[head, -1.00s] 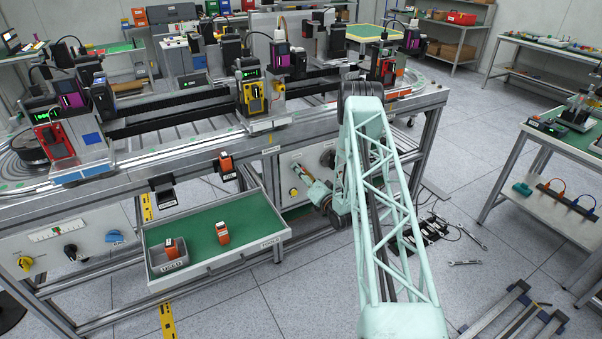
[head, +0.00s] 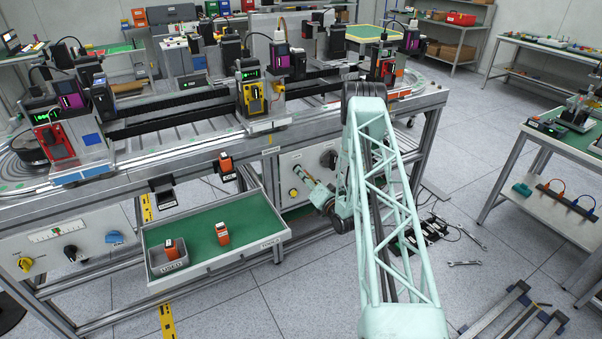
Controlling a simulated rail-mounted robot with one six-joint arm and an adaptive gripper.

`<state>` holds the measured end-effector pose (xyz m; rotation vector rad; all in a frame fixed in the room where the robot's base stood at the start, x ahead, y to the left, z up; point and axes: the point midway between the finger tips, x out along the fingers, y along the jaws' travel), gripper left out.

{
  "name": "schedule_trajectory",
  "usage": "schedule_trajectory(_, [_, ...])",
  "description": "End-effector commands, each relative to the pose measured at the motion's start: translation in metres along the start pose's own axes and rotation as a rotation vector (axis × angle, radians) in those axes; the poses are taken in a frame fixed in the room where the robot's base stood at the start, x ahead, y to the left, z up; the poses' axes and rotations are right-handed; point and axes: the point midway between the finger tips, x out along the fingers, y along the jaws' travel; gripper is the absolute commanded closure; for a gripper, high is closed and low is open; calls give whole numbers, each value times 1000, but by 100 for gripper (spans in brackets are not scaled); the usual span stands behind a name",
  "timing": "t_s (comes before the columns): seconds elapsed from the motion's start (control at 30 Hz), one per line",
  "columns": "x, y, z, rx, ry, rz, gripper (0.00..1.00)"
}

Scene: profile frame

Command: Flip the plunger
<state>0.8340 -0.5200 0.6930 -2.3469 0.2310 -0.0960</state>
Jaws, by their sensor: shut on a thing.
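My gripper (head: 301,172) is small and far off in the head view, at the right-hand white front panel (head: 285,172) under the rail bench. It is shut on a small part there, which I take for the plunger; the jaws and wrist hide most of it, and its orientation cannot be told. A yellow knob (head: 293,193) sits on the panel just below my gripper. A dark round knob (head: 328,158) is to its right.
A green-lined tool drawer (head: 205,255) stands pulled out to the left, with an orange module (head: 222,232) in it and a grey bin (head: 168,263) at its left end.

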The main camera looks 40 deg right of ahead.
Motion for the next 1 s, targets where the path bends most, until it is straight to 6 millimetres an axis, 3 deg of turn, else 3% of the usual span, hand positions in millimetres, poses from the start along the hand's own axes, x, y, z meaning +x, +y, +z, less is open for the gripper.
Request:
schedule_trajectory(0.13, [-14, 0, 0, 1, 0, 1, 96])
schedule_trajectory(0.4, [-16, 0, 1, 2, -1, 2, 96])
schedule_trajectory(0.43, [-16, 0, 1, 2, -1, 2, 75])
schedule_trajectory(0.57, [-15, 0, 1, 1, -1, 1, 63])
schedule_trajectory(1.0, [-17, 0, 0, 0, 0, 1, 63])
